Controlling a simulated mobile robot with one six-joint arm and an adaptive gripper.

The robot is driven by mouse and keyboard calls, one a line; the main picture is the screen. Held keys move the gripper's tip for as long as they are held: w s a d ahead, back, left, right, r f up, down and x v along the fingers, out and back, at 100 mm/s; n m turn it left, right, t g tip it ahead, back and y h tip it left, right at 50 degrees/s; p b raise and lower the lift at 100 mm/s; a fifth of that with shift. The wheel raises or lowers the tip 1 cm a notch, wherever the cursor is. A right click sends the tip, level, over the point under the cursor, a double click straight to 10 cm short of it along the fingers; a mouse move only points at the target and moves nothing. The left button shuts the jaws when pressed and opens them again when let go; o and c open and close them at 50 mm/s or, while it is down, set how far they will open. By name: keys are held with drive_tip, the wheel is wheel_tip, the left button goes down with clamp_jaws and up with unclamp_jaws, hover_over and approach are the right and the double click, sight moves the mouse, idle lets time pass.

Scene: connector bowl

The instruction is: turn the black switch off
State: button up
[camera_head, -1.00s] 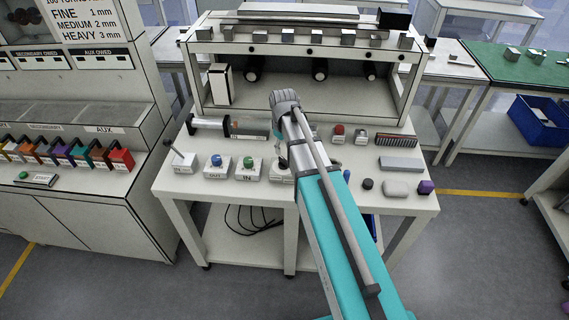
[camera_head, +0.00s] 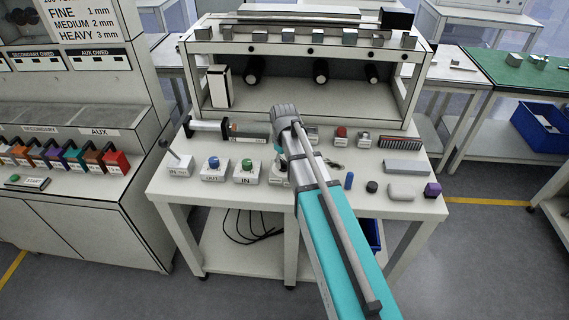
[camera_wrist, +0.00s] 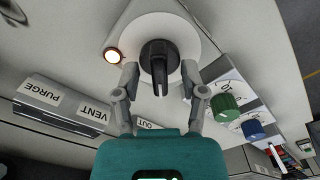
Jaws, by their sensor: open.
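The black switch (camera_wrist: 160,62) is a ridged knob on a white round base in the wrist view. Its grip bar runs roughly up and down in that picture. A small lit lamp (camera_wrist: 112,55) glows beside the base. My gripper (camera_wrist: 159,78) is open, with one finger on each side of the switch. Whether the fingers touch it I cannot tell. In the head view my arm hides the switch and the fingertips.
A green knob (camera_head: 247,163) and a blue knob (camera_head: 213,162) stand on white boxes left of my arm. A tilted lever (camera_head: 174,155) is farther left.

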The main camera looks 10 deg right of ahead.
clamp_jaws()
idle(0.3)
drive_tip(key=shift+m, duration=0.4)
drive_tip(key=m, duration=0.8)
idle(0.4)
idle(0.4)
